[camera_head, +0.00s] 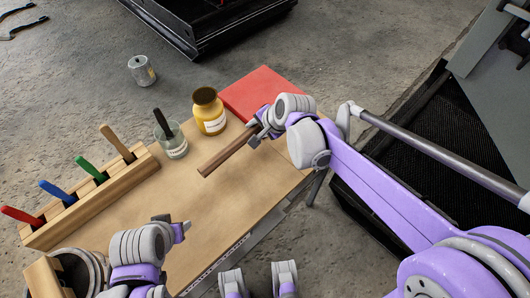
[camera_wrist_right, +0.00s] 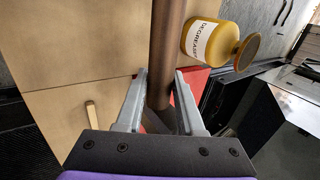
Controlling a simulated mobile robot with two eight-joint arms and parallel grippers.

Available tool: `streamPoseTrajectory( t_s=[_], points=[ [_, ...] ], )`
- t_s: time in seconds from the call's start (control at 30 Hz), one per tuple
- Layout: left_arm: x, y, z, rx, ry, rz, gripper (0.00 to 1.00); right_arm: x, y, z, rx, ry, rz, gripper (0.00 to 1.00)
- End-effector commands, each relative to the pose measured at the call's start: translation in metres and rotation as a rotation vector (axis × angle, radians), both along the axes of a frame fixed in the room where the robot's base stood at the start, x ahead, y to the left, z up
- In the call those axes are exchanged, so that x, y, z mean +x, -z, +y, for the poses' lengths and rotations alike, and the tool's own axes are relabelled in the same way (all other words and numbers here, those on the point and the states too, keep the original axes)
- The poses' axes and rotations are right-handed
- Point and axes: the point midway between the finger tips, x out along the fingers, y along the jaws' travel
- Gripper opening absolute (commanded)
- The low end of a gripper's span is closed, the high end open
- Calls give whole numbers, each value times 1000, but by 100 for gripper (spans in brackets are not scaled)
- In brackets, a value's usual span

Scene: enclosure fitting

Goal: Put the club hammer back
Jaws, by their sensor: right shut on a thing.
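My right gripper (camera_head: 262,128) is shut on the club hammer (camera_head: 226,152), whose brown wooden handle points down and left over the table. In the right wrist view the handle (camera_wrist_right: 167,45) runs up from between the fingers (camera_wrist_right: 160,110). The hammer's head is mostly hidden by the gripper. A wooden rack (camera_head: 100,205) at the table's left side holds tools with red, blue, green and tan handles in a row. My left gripper (camera_head: 182,229) hangs over the table's near left part; its jaws are unclear.
A yellow degreaser bottle (camera_head: 208,112) stands close behind the handle, beside a red mat (camera_head: 262,93). A glass jar (camera_head: 171,146) with a dark-handled item stands by the rack's far end. A round container (camera_head: 96,262) is at the near left. The table's middle (camera_head: 165,205) is clear.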

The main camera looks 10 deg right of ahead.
Motion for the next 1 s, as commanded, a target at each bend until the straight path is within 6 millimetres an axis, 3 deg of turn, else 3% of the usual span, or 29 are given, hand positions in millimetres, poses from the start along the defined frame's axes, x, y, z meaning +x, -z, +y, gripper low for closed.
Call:
streamPoseTrajectory(
  t_s=[0.17, 0.5, 0.73, 1.0],
  points=[
    [-1, 8, 0, 0, 0, 2, 52, 1, 4, 6, 0, 37, -1, 0],
    [-1, 18, 0, 0, 0, 6, 52, 1, 53, 6, 1, 42, -1, 0],
    [-1, 20, 0, 0, 0, 6, 52, 1, 66, 6, 0, 42, -1, 0],
    [-2, 27, 0, 0, 0, 8, 52, 1, 97, 5, 1, 41, -1, 0]
  ],
)
